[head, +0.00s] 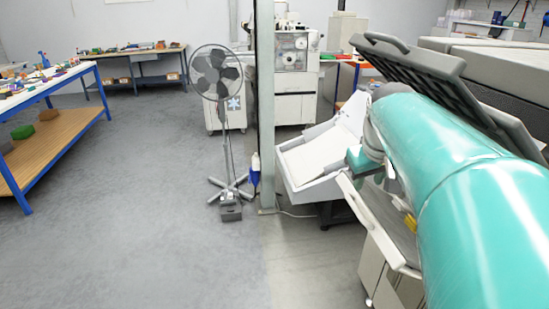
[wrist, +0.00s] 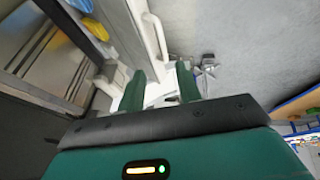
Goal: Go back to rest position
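My gripper (wrist: 160,88) shows in the wrist view as two green fingers set apart, with nothing held between them. A white machine part with a long pale rail (wrist: 148,35) lies beyond the fingertips; I cannot tell how far off it is. In the head view my teal arm fills the right side and reaches over a white machine with a sloped tray (head: 312,160). The arm's far end is close to the tray; whether it touches is hidden. The gripper's fingers are not clear in the head view.
A dark hinged panel (head: 410,75) rises beside my arm. A grey post (head: 266,120) and a standing fan (head: 216,75) are left of the machine. A blue-legged workbench (head: 50,150) stands at far left. Grey floor (head: 140,220) is clear between bench and fan.

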